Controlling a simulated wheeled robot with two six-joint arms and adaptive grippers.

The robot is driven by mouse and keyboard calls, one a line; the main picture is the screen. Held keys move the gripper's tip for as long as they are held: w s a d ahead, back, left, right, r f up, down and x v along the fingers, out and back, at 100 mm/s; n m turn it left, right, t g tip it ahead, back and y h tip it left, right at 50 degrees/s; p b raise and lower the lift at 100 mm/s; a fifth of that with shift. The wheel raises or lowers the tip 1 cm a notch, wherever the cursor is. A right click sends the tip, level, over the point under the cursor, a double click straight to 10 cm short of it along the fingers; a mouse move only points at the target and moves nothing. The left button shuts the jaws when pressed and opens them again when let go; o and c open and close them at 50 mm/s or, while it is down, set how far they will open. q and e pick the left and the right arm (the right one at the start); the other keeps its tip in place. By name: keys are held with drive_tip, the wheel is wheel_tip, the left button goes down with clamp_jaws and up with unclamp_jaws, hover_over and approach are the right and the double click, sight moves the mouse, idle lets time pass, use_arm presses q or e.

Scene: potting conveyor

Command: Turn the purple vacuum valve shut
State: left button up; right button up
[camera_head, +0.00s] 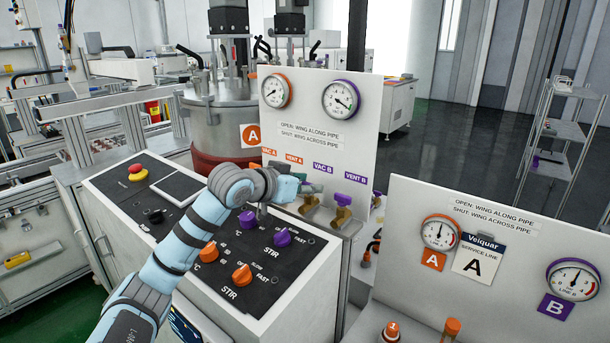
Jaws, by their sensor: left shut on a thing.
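The white panel (366,135) carries labels VAC A, VENT A, VAC B and VENT B over a row of valves. The purple vacuum valve under VAC B shows only its brass body (309,206); its wing is hidden by my left gripper (306,188). My left gripper reaches in from the lower left and is shut at that valve, apparently on its wing. How the wing lies against the pipe cannot be seen. The purple VENT B valve (350,201) stands just right of it, apart from the gripper. My right gripper is not in view.
A black control panel with purple knobs (283,237) and orange knobs (241,274) lies below my arm. Two gauges, orange-rimmed (275,91) and purple-rimmed (341,99), top the valve panel. A second white panel (400,200) stands at the right. A metal tank (208,122) is behind.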

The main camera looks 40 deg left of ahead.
use_arm(q)
drive_tip(key=o, duration=1.2)
drive_tip(key=shift+c, duration=0.2)
wheel_tip(320, 180, up, 10)
drive_tip(key=shift+a+f, duration=0.1)
drive_tip(key=shift+a, duration=0.05)
